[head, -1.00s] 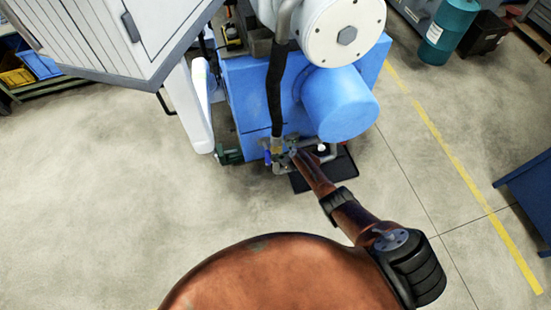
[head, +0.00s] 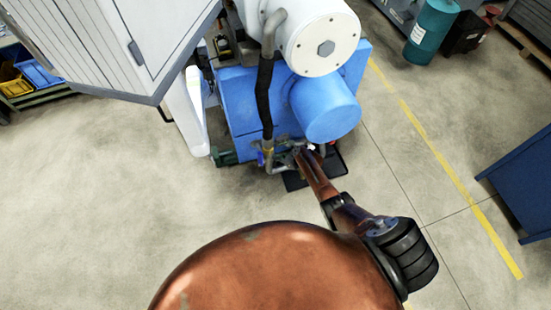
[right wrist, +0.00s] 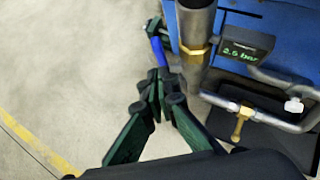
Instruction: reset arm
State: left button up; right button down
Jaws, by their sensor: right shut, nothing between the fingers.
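My right gripper (right wrist: 158,84) has dark green fingers, closed together with nothing visible between them. In the right wrist view they are beside a blue valve handle (right wrist: 160,50) and the lower end of a grey pipe with a brass nut (right wrist: 194,50). I cannot tell whether the fingertips touch the handle. In the head view my copper-coloured right arm reaches forward to the low front of the blue machine (head: 232,98); the gripper is small and hard to make out there. My left gripper is not in view.
A pressure display (right wrist: 247,50) reads 2.5 bar, near a brass valve (right wrist: 239,122) on a bent pipe. A black tray (head: 328,166) lies under the machine. A white cabinet (head: 100,45) stands left, a blue container (head: 520,185) right. Open floor lies left.

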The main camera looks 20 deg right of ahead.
jog(key=shift+s+r, duration=0.1)
jog(key=shift+r, duration=0.3)
jog(key=s+d+f+n+g+h, duration=0.15)
jog(key=s+f+n, duration=0.25)
jog(key=s+f, duration=0.45)
jog(key=s+d+f+n+g+h, duration=0.15)
jog(key=s+f+n, duration=0.35)
jog(key=s, duration=0.6)
jog(key=s+d+f+n+g, duration=0.15)
jog(key=s+f+n, duration=0.35)
jog(key=s, duration=0.5)
jog(key=s+f+n+g, duration=0.1)
jog(key=s+f+n, duration=0.1)
jog(key=s+n, duration=0.4)
jog(key=s+a+f+n+g+h, duration=0.1)
jog(key=s+f+n, duration=0.2)
jog(key=s, duration=1.3)
jog(key=s+a+f+n+g, duration=0.1)
jog(key=s+f+n, duration=0.1)
jog(key=s+n, duration=0.6)
jog(key=s, duration=0.3)
jog(key=shift+s+f+n+h, duration=0.3)
jog(key=shift+n+h, duration=0.1)
